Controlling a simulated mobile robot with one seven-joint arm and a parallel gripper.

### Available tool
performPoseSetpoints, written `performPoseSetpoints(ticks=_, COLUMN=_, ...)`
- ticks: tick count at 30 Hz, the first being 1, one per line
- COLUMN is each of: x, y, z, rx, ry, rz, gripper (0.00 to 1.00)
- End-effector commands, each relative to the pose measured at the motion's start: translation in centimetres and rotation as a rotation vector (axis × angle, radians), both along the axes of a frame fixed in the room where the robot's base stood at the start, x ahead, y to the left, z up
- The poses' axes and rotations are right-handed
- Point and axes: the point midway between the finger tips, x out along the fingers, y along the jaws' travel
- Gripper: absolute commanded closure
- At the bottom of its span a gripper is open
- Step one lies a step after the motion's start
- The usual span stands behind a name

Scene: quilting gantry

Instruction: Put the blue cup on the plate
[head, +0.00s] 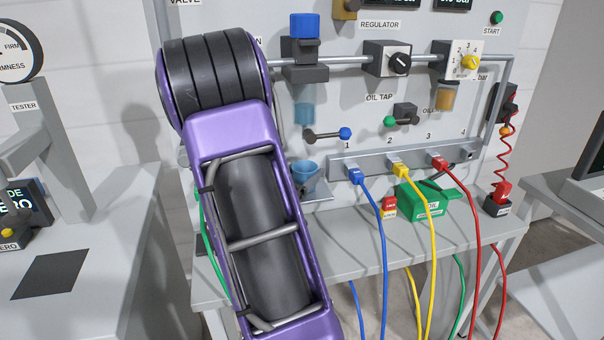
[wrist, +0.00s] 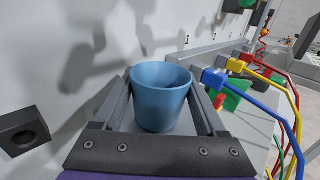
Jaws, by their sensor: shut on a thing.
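The blue cup (wrist: 160,98) is upright between the two fingers of my gripper (wrist: 160,85) in the wrist view, and the gripper is shut on it. The cup's open rim faces up and it looks empty. My gripper is mostly hidden behind my arm there. A small light grey plate-like ledge (head: 321,191) shows by the cup's foot; I cannot tell whether they touch, or whether this is the task's plate.
A panel with a manifold (head: 400,160) and blue, yellow and red hoses stands right of the cup. A green box (head: 428,203) sits on the bench. A dark square (head: 50,275) lies on the left bench, with clear room around it. A black-handled lever (head: 325,135) is above the cup.

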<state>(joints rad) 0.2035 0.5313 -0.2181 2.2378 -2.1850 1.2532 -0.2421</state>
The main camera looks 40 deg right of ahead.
Motion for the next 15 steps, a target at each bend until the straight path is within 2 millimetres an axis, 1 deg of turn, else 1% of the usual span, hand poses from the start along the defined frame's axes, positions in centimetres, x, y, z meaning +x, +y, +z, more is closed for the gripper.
performPoseSetpoints(ticks=5, x=0.02, y=0.02, z=-0.45, rx=0.000, ry=0.000, rz=0.000, gripper=0.80)
performPoseSetpoints(ticks=6, x=0.02, y=0.02, z=-0.45, rx=0.000, ry=0.000, rz=0.000, gripper=0.24)
performPoseSetpoints(ticks=10, x=0.02, y=0.02, z=-0.34, rx=0.000, ry=0.000, rz=0.000, gripper=0.01)
performPoseSetpoints(ticks=15, x=0.02, y=0.02, z=-0.34, rx=0.000, ry=0.000, rz=0.000, gripper=0.00)
